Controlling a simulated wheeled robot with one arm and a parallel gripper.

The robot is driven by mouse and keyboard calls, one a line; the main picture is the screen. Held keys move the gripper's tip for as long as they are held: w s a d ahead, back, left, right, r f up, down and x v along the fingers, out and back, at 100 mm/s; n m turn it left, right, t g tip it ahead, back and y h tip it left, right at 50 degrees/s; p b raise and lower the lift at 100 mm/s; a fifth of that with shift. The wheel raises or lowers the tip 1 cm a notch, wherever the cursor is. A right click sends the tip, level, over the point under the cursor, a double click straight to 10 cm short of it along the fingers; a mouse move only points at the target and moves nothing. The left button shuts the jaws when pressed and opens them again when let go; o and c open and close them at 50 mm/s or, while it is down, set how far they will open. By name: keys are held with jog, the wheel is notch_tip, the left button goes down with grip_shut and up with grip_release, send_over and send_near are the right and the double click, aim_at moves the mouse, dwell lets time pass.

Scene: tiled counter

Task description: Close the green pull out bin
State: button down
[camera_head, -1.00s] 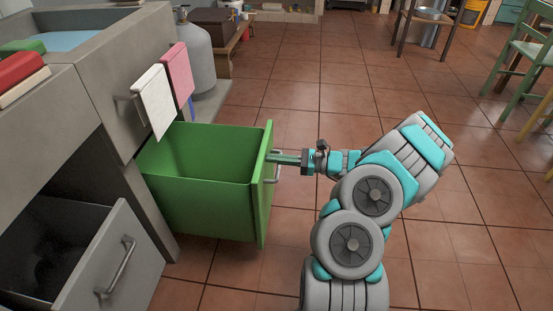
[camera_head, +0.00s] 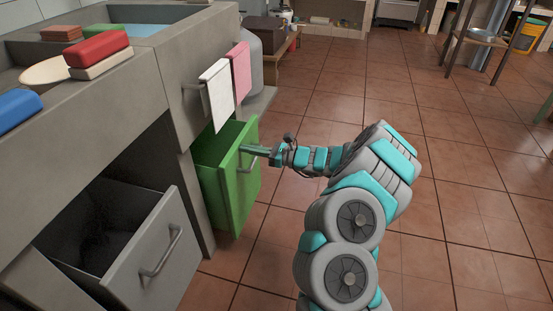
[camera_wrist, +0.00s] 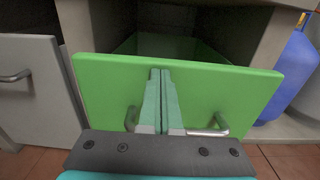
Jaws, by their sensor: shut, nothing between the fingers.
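The green pull-out bin (camera_head: 233,180) stands partly out of the counter, with a short stretch of its inside showing above the front panel. Its front panel also fills the middle of the wrist view (camera_wrist: 235,97). A metal handle (camera_head: 256,151) sits on that panel. My gripper (camera_head: 247,149) is shut and empty, with its fingertips at the upper part of the panel, over the handle. In the wrist view the closed fingers (camera_wrist: 160,76) reach near the panel's top edge, between the two visible ends of the handle. I cannot tell exactly where they touch.
A grey drawer (camera_head: 150,250) stands open left of the bin. White (camera_head: 217,92) and pink (camera_head: 241,72) towels hang above the bin. The tiled floor to the right is clear.

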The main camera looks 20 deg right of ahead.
jog(key=b+x, duration=0.2)
jog(key=x, duration=0.8)
jog(key=shift+w+r, duration=0.1)
jog(key=shift+r, duration=0.05)
jog(key=shift+d, duration=0.15)
